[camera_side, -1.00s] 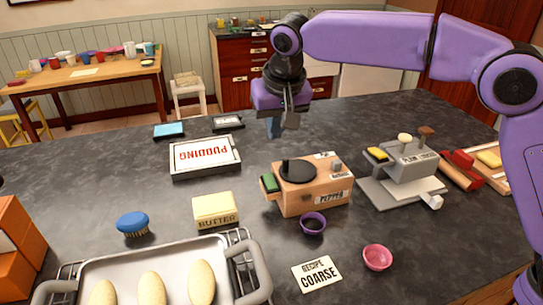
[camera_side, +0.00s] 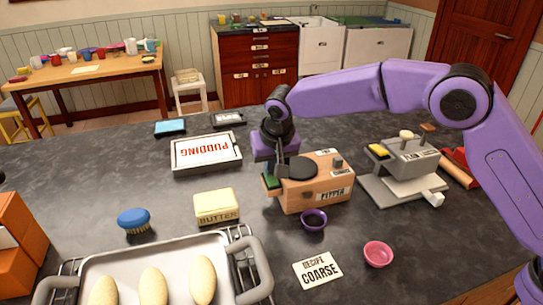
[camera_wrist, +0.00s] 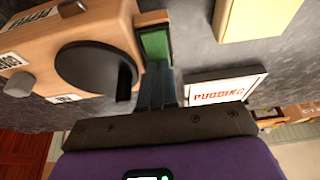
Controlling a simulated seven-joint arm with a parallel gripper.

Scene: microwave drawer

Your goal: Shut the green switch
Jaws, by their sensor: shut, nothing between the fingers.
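The green switch (camera_side: 270,184) is a small green block on the left end of the wooden box labelled PEPPER (camera_side: 320,192). In the wrist view my gripper's fingertips (camera_wrist: 158,70) are right at the near edge of the switch. I cannot tell whether they touch it.
A PUDDING box (camera_side: 206,153) lies behind and left of the gripper. Butter (camera_side: 216,207) stands left of the pepper box; a purple bowl (camera_side: 314,220) stands in front. A grey machine (camera_side: 405,165) is to the right. The counter (camera_side: 165,200) is clear between butter and PUDDING box.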

